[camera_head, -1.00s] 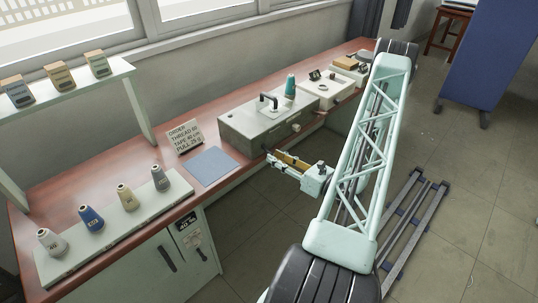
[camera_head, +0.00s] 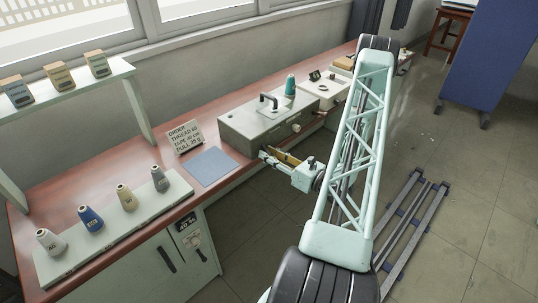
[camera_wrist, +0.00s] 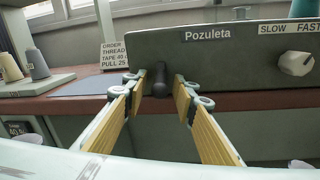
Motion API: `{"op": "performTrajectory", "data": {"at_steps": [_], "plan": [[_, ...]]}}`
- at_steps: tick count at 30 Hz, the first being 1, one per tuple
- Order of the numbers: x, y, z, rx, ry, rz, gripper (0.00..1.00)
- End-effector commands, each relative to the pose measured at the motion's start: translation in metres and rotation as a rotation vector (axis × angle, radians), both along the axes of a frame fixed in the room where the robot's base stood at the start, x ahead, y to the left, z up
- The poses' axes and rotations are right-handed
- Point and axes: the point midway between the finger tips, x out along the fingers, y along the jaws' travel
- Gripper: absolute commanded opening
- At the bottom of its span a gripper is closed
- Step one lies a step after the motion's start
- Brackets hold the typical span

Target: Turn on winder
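The winder (camera_head: 245,131) is a grey-green box on the bench, with a teal thread cone (camera_head: 290,86) by it. Its front, labelled "Pozuleta", fills the upper wrist view (camera_wrist: 225,62). A light knob (camera_wrist: 296,63) sits under the words SLOW and FAST at its right. A short dark lever (camera_wrist: 159,82) sticks out from the front at the left. My gripper (camera_head: 270,156) is in front of the box. In the wrist view, my open gripper (camera_wrist: 160,88) has its wood-coloured fingers either side of the lever, with gaps on both sides.
A board (camera_head: 110,229) with several thread cones is at the front left. A white machine (camera_head: 322,91) stands beyond the winder.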

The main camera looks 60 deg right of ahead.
Motion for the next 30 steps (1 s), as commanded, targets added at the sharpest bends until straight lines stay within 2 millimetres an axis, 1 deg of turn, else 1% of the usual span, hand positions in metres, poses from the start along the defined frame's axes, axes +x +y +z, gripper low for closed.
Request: {"op": "performTrajectory", "data": {"at_steps": [1, 6, 9, 20, 30], "plan": [[0.0000, 0.0000, 0.0000, 0.000, 0.000, 0.000, 0.24], [-0.0001, 0.0000, 0.0000, 0.000, 0.000, 0.000, 0.08], [-0.0001, 0.0000, 0.0000, 0.000, 0.000, 0.000, 0.01], [-0.0005, 0.0003, 0.0023, 0.004, 0.023, 0.001, 0.01], [-0.0018, 0.0001, 0.0099, 0.026, 0.133, 0.000, 0.01]]}}
